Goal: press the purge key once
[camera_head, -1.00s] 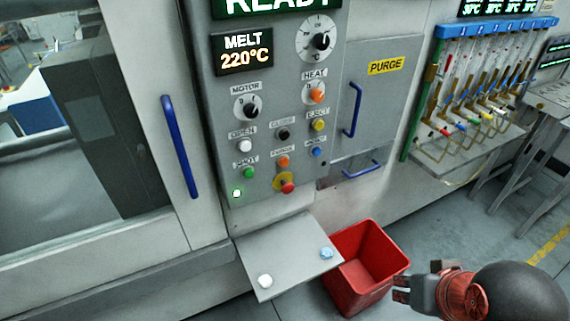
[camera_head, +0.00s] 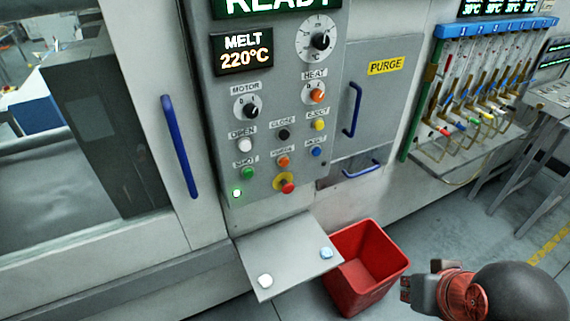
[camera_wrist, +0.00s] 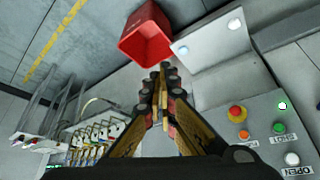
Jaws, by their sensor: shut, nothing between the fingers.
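The purge key looks to be the orange button (camera_head: 283,161) in the lower middle of the control panel (camera_head: 232,186), under a small label too blurred to read surely. It stands just above the red stop button (camera_head: 288,187) on its yellow ring. In the wrist view the orange button (camera_wrist: 244,134) shows at the lower right, to the right of my fingers. My gripper (camera_head: 405,289) is at the lower right of the head view, beside the red bin and well away from the panel. In the wrist view my gripper (camera_wrist: 163,69) is shut and empty.
Near the orange button are a green button (camera_head: 248,173), a blue button (camera_head: 317,152) and a black button (camera_head: 284,134). A grey shelf (camera_head: 275,262) juts out below the panel. A red bin (camera_head: 350,290) stands on the floor beside it. A grey door (camera_head: 385,100) carries a PURGE sign.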

